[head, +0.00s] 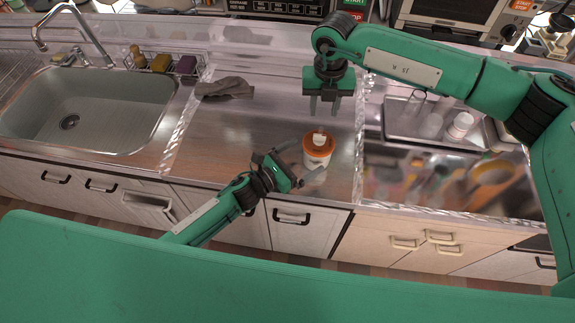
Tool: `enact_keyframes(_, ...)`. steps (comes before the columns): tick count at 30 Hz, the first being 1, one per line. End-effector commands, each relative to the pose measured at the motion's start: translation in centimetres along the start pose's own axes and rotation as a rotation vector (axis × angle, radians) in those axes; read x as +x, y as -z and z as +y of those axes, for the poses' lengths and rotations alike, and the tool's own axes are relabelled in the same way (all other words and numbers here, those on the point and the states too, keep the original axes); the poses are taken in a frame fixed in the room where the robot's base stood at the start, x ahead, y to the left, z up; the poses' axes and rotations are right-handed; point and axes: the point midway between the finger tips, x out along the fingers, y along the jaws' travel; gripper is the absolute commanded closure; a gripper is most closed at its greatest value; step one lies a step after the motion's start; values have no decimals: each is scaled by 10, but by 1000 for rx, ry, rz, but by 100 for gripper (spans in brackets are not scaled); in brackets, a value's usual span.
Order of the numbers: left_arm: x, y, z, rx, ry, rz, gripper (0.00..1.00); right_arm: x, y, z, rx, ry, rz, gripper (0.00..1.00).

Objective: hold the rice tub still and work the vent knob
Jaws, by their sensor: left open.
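The rice tub (317,159) is a small white tub with an orange lid, standing upright on the counter near its front edge. The pale vent knob (319,141) sits on top of the lid. My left gripper (304,161) is open at the tub's left, its fingers spread either side of the tub's near-left part. I cannot tell if they touch it. My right gripper (325,108) points down behind and above the tub, its two fingers apart and nothing between them. It is clear of the knob.
A sink (80,110) with a faucet (62,15) is at the left. A grey cloth (224,88) lies behind on the counter. A tray (400,128) with several cups and glasses is at the right. The counter left of the tub is clear.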

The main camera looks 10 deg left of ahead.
Motion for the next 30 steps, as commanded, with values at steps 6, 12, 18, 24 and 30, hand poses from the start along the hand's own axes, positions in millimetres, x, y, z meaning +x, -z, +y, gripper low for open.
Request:
enact_keyframes(6, 41, -1, 0, 1, 1, -1, 0, 0, 0, 0, 0, 0, 0, 64)
enact_keyframes(12, 61, 0, 0, 1, 0, 0, 0, 0, 0, 0, 0, 0, 0, 64)
enact_keyframes(18, 66, 0, 0, 0, 1, 0, 0, 0, 0, 0, 0, 0, 0, 64)
enact_keyframes(24, 66, 0, 0, 1, 1, 0, 4, 0, 0, 0, 0, 0, 0, 64)
enact_keyframes(30, 66, 0, 0, 1, 1, 0, 43, 0, 0, 0, 0, 0, 0, 64)
